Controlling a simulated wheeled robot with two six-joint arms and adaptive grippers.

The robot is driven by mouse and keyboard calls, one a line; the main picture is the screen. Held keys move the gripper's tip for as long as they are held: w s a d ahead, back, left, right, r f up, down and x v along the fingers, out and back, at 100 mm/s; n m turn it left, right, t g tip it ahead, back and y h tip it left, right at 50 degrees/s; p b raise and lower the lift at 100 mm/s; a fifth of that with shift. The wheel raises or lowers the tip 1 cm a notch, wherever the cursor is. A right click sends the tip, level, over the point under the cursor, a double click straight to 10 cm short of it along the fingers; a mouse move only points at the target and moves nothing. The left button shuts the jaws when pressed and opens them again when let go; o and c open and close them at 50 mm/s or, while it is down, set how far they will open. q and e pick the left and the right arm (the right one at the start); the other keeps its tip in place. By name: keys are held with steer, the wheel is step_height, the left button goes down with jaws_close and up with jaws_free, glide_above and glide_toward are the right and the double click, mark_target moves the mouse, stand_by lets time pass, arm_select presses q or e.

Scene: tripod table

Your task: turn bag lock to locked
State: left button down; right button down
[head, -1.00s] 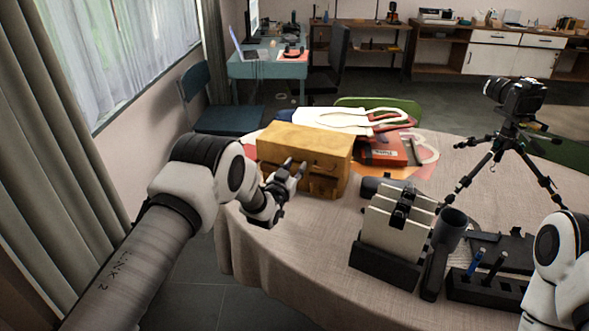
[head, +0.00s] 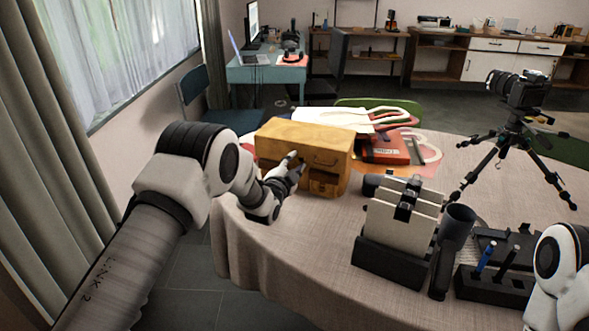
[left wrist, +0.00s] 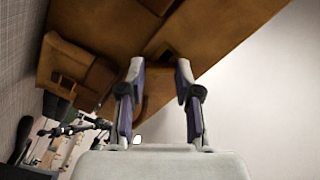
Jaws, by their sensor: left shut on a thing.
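The tan-yellow leather bag (head: 310,137) stands on the round table, with a handle and small pockets on its front. It also fills the top of the left wrist view (left wrist: 215,35). My left gripper (head: 295,166) is at the bag's front face, left of the handle. In the left wrist view my left gripper (left wrist: 160,72) has a finger on each side of a small brown part at the bag, shut on what appears to be the bag lock. The fingers largely hide the lock, so its turn position cannot be told. My right gripper is out of view.
A red box (head: 385,150) and a white bag (head: 340,119) lie beside the bag. A black holder with pale panels (head: 402,220), a dark cup (head: 457,223) and a pen tray (head: 490,285) stand at the front right. A camera tripod (head: 510,145) stands behind them. The tablecloth before the bag is clear.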

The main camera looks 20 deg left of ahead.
arm_select(q)
steer(key=m+b, duration=0.1)
steer(key=m, duration=0.1)
steer(key=m+b, duration=0.1)
steer(key=m, duration=0.1)
steer(key=shift+f+m, duration=0.2)
steer(key=shift+m, duration=0.1)
steer(key=shift+m+b, duration=0.5)
steer(key=shift+m, duration=0.9)
steer(key=c, duration=0.8)
jaws_free()
steer(key=s, duration=1.2)
steer(key=shift+a, duration=0.45)
